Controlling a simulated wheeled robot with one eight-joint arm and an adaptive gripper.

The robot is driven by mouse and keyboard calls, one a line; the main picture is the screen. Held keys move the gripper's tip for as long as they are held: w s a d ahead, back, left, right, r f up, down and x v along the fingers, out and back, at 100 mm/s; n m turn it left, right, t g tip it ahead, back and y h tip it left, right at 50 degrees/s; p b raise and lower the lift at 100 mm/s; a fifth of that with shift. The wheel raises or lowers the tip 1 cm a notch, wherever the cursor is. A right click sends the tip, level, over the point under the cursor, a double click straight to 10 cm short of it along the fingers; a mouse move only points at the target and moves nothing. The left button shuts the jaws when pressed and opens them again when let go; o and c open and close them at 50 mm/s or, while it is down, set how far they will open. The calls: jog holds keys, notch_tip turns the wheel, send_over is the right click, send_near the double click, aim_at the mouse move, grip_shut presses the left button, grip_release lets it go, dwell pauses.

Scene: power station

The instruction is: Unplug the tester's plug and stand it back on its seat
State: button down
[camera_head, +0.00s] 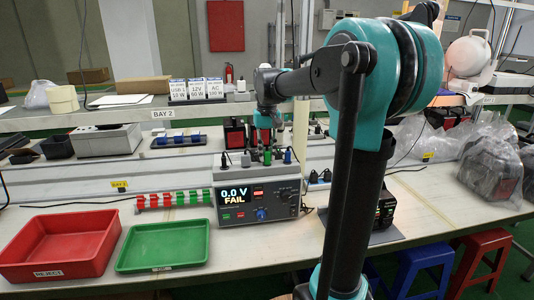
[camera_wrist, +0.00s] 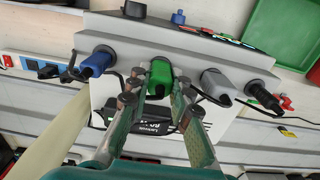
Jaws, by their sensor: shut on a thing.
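The tester (camera_head: 257,202) is a grey box on the bench; its display (camera_head: 234,195) reads 0.0 V FAIL. A row of plugs stands along its back top edge. My gripper (camera_wrist: 162,88) is shut on the green plug (camera_wrist: 160,72), one finger on each side. The green plug also shows in the head view (camera_head: 267,157), below my gripper. It stands at the tester's top edge; I cannot tell how deep it sits. A blue plug (camera_wrist: 96,62), a grey plug (camera_wrist: 217,84) and a black plug (camera_wrist: 262,95) are beside it, apart from my fingers.
A red reject tray (camera_head: 60,245) and a green tray (camera_head: 163,245) lie left of the tester. Red and green blocks (camera_head: 172,200) line up next to it. Dark cables run close around the plugs in the wrist view. Bagged units (camera_head: 490,165) stand at the right.

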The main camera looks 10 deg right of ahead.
dwell(0.5)
jog(key=c, duration=1.3)
grip_release()
jog(key=shift+r, duration=0.1)
